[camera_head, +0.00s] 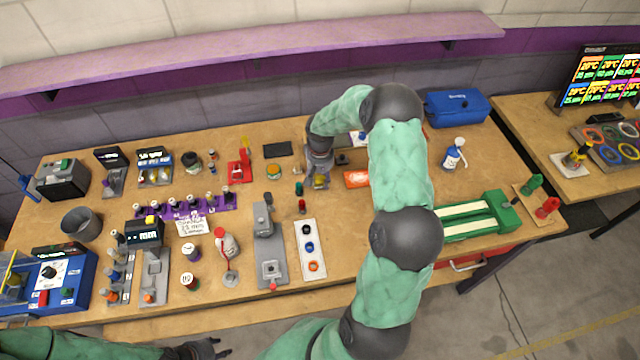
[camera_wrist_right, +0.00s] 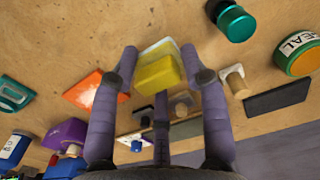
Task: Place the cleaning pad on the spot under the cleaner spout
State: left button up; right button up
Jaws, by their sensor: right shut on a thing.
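The cleaning pad (camera_wrist_right: 160,70) is a yellow block with a pale face. My right gripper (camera_wrist_right: 160,58) is shut on it, with fingers on both sides. In the head view my right gripper (camera_head: 318,172) is over the middle of the table, and a bit of yellow shows at it. A white and red bottle (camera_head: 228,243) stands over a small grey round spot (camera_head: 230,278) at the table's front, left of the gripper; it looks like the cleaner with its spout, though the spout is too small to make out. My left gripper (camera_head: 203,349) is below the front edge, its fingers unclear.
A grey press-like fixture (camera_head: 268,245) and a white strip with coloured rings (camera_head: 310,250) stand right of the bottle. Small jars (camera_head: 190,282) stand left of it. An orange plate (camera_head: 356,179) lies beside my right gripper. My right arm covers the table's right middle.

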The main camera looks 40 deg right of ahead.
aim_at(320, 184)
jog(key=shift+w+f, duration=0.15)
jog(key=shift+f, duration=1.55)
jog(key=shift+b, duration=0.35)
jog(key=shift+f, duration=0.2)
jog(key=o, duration=1.1)
jog(key=shift+r, duration=0.1)
jog(key=shift+r, duration=0.1)
